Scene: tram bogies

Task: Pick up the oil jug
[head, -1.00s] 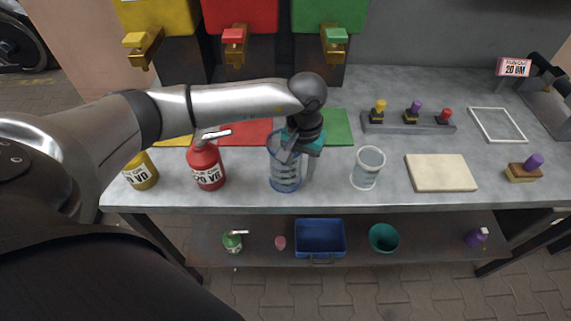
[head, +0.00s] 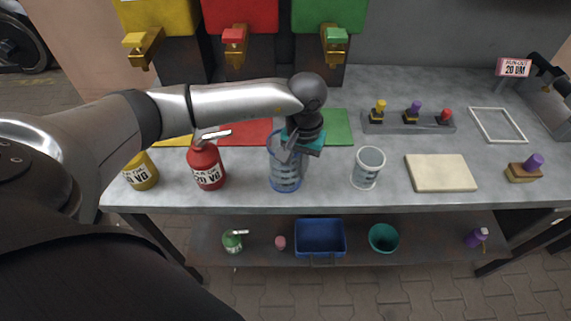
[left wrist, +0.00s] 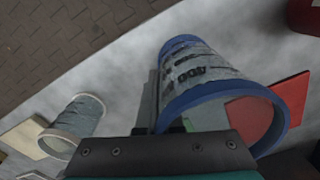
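The oil jug, taken to be the clear jug (head: 285,176) with blue rims and dark markings, stands upright on the bench in the head view. In the left wrist view the jug (left wrist: 205,75) fills the middle, its open mouth towards the camera. My left gripper (head: 293,153) reaches down at the jug's right side in the head view. Its fingers (left wrist: 153,100) are close together against the jug's side wall in the left wrist view. They look shut on the jug; their tips are partly hidden. My right gripper is not in view.
A clear grey-rimmed jar (head: 368,168) stands to the right of the jug, with a beige board (head: 441,173) beyond it. A red oil can (head: 206,167) and yellow can (head: 140,172) stand left. A lower shelf holds a blue bin (head: 320,238).

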